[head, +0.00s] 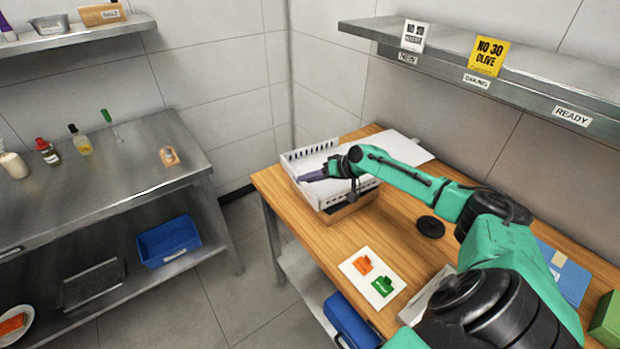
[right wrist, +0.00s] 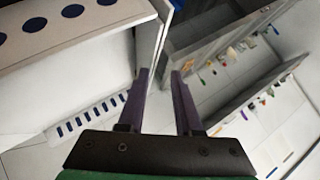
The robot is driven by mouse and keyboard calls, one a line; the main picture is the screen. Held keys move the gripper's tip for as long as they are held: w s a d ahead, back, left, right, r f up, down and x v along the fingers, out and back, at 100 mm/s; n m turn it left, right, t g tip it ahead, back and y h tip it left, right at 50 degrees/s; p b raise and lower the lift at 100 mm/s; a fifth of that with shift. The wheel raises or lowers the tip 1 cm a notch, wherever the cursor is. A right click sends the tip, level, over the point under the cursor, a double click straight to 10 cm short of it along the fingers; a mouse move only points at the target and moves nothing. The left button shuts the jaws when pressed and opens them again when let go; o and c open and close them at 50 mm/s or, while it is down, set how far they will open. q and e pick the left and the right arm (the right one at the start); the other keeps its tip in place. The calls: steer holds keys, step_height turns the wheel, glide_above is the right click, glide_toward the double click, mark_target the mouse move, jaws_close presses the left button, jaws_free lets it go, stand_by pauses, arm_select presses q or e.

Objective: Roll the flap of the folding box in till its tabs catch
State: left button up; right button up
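The white folding box (head: 309,151) sits at the far left end of the wooden counter, with a slotted wall at its back. A flat white panel (head: 415,153) extends to its right; I cannot tell whether it belongs to the box. My right gripper (head: 312,175) is over the box, purple fingers pointing left. In the right wrist view, the fingers (right wrist: 160,72) are apart, with a thin white panel edge (right wrist: 155,40) just beyond or between the tips; contact is unclear. Slotted white card (right wrist: 85,121) and a panel with dark round holes (right wrist: 70,12) show left. My left gripper is out of view.
A brown block (head: 352,208) shows under the box's front. A black disc (head: 430,227) and a white card with orange and green pieces (head: 350,267) lie on the counter (head: 290,205). A shelf (head: 520,85) overhangs the back. A steel table (head: 105,185) stands left across a floor gap.

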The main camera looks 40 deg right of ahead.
steer(key=shift+s+d, duration=0.1)
steer(key=b+v, duration=0.1)
steer(key=v, duration=0.4)
steer(key=shift+s+d+f, duration=0.1)
steer(key=shift+d+f, duration=0.05)
steer(key=shift+f, duration=0.05)
steer(key=p+v, duration=0.7)
steer(key=v, duration=0.2)
steer(key=shift+r, duration=0.35)
